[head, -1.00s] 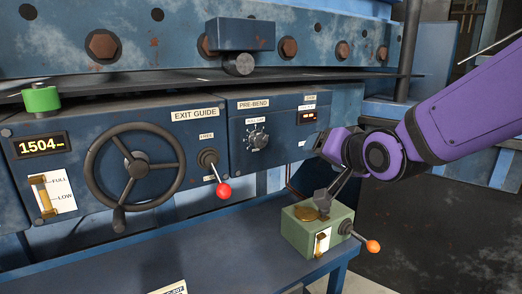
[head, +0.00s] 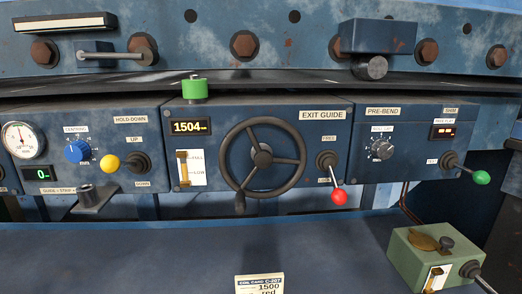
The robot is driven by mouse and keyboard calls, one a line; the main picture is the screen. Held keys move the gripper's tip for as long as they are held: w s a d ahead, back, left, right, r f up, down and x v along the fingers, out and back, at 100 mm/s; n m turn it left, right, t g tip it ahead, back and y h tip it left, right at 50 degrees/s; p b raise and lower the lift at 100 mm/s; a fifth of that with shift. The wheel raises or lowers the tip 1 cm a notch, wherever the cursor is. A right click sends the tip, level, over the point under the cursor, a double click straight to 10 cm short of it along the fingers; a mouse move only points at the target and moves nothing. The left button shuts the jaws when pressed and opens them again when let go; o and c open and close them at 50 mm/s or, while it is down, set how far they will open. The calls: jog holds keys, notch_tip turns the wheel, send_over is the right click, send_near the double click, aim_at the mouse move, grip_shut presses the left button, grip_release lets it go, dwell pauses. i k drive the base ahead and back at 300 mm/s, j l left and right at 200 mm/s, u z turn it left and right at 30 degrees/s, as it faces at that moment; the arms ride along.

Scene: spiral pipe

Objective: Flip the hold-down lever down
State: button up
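The hold-down lever has a yellow ball knob (head: 110,163) on a short dark arm from a black pivot (head: 139,161). It sits on the blue HOLD-DOWN panel (head: 105,140) at the left of the head view. The knob points left and slightly below level with the pivot. An UP label (head: 134,139) is above the pivot and another label, seemingly DOWN, is below it (head: 143,184). My gripper and arm are not in view.
The handwheel (head: 263,155), red-knob lever (head: 339,196) and green-knob lever (head: 482,177) stick out to the right. A dark post on a plate (head: 88,196) stands below the yellow knob. A green box (head: 418,262) is on the right of the bench. The bench middle (head: 180,250) is mostly clear.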

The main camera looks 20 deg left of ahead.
aim_at(110, 164)
jog(key=u, duration=2)
